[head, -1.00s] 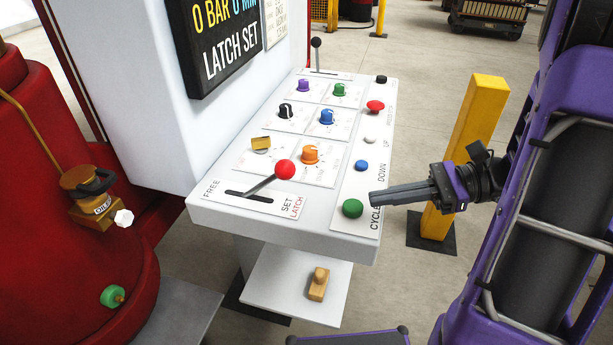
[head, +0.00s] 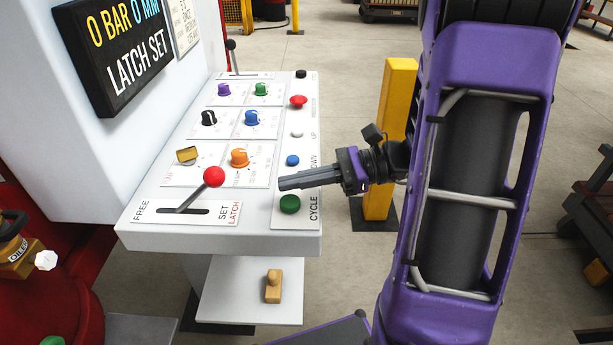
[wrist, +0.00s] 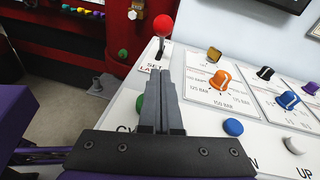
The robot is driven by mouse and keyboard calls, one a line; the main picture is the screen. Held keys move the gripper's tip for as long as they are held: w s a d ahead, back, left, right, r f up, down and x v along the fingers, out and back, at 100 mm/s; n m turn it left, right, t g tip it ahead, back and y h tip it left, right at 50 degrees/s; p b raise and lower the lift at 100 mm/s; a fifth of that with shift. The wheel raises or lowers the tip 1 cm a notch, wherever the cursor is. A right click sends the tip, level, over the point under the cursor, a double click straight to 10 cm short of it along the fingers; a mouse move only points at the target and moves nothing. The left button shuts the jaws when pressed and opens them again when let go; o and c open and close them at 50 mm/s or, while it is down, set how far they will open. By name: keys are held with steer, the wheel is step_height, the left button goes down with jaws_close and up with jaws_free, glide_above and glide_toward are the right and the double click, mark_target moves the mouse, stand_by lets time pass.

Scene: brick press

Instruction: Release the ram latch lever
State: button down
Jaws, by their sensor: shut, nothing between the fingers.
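The ram latch lever (head: 200,187) has a red ball knob on a dark rod. It stands in a slot on the LATCH plate (head: 150,211), marked FREE at the left and SET at the right. The rod leans right, with the knob toward SET. The display (head: 125,55) reads LATCH SET. My gripper (head: 281,184) is shut and empty, above the panel to the right of the knob and apart from it. In the wrist view the lever's red knob (wrist: 163,26) stands beyond my closed fingertips (wrist: 161,76).
A green CYCLE button (head: 289,204) lies just below my fingers, with a blue button (head: 292,160) close by. An orange dial (head: 239,158) and a yellow knob (head: 187,155) sit behind the lever. A yellow post (head: 392,110) stands right of the panel.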

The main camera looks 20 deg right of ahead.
steer(key=x, duration=0.5)
steer(key=shift+a+r, duration=0.15)
steer(key=shift+a, duration=0.2)
steer(key=shift+w+a+r, duration=0.1)
steer(key=shift+a+r, duration=0.6)
steer(key=shift+a, duration=0.15)
steer(key=shift+w+a+r, duration=0.1)
steer(key=shift+a+r, duration=0.2)
steer(key=shift+a, duration=0.1)
steer(key=shift+r, duration=0.15)
